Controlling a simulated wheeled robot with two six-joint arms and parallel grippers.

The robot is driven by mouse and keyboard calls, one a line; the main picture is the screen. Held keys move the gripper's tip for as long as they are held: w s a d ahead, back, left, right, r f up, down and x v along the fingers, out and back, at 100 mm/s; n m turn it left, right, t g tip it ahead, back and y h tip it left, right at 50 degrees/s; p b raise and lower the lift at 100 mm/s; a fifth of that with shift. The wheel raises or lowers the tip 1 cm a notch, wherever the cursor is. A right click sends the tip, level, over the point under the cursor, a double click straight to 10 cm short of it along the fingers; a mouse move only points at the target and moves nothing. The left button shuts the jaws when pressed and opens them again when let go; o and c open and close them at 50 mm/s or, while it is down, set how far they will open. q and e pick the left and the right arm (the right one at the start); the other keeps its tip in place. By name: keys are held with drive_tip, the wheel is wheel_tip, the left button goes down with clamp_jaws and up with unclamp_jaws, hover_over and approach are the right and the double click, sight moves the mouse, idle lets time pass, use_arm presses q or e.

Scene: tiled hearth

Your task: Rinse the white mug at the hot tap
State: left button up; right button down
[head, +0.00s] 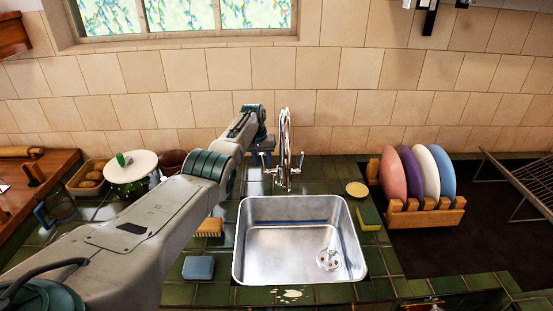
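The chrome tap (285,150) stands behind the sink, with a tall curved spout and a small handle on each side of its base. My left arm reaches in from the lower left. My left gripper (263,146) is at the left side of the tap, close to the left handle. I cannot tell whether it touches the handle, and its fingers are too small and turned away to tell if they are open or shut. My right gripper is not in view.
A rack (425,217) of coloured plates stands to the right, near a wire drainer (525,185). A yellow-green sponge (369,217), yellow dish (357,189), brush (209,227) and blue sponge (198,268) surround the sink. A white-lidded pot (131,167) stands left, behind my arm.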

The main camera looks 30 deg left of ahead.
use_arm(q)
wheel_tip(320, 180, up, 11)
drive_tip(key=s, duration=0.1)
drive_tip(key=shift+s+a+r, duration=0.2)
drive_tip(key=shift+s+a, duration=0.15)
drive_tip(key=shift+a, duration=0.1)
